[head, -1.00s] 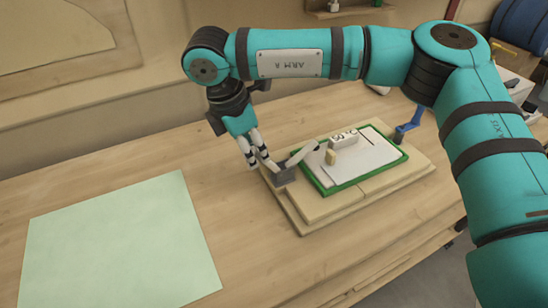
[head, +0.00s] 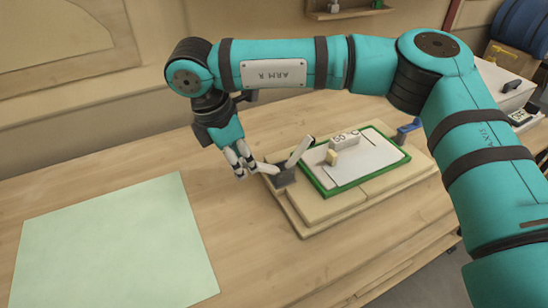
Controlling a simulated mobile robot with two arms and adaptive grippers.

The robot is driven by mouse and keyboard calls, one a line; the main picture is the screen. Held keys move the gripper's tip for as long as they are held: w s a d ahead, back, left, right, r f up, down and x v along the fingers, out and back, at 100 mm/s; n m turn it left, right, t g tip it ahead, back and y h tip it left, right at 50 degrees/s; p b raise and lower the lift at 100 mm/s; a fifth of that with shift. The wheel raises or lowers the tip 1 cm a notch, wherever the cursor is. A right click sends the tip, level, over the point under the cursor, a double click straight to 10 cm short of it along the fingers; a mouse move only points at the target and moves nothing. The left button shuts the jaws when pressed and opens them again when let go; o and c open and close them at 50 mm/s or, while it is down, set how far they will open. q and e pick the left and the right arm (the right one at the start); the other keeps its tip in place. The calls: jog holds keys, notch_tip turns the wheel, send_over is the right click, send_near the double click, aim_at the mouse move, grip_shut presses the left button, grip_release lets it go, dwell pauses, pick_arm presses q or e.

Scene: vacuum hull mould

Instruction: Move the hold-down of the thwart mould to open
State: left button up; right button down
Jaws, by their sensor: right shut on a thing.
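The mould (head: 345,207) is a pale stepped board on the workbench with a green frame (head: 318,185) around a white sheet (head: 372,158). A hold-down with a grey base (head: 284,178) sits at its left edge. Its pale bar (head: 299,152) with a dark tip stands tilted steeply up, clear of the frame. Its pale handle (head: 265,168) lies low, pointing left. My right gripper (head: 241,170) is shut on the handle's outer end, left of the base. My left gripper is not in view.
A blue clamp (head: 408,130) stands at the mould's far right corner. A small block marked 50 °C (head: 344,140) and a small tan block (head: 331,158) sit on the white sheet. A pale green sheet (head: 115,245) lies at the left. The bench between is clear.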

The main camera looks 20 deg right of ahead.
jog(key=shift+a, duration=0.15)
jog(key=shift+s+a+f+b, duration=0.1)
jog(key=shift+a+f+b, duration=0.25)
jog(key=shift+f+b, duration=0.25)
jog(key=shift+s+a+f+b, duration=0.1)
jog(key=shift+a+f+b, duration=0.2)
jog(key=shift+f+b, duration=0.25)
jog(key=c, duration=1.1)
grip_release()
jog(key=shift+a, duration=0.1)
jog(key=shift+o, duration=0.2)
jog(key=shift+r, duration=0.1)
jog(key=a+r+p, duration=0.2)
jog(key=a+r, duration=0.1)
jog(key=r, duration=0.2)
jog(key=shift+s+a+r, duration=0.35)
jog(key=shift+a, duration=0.05)
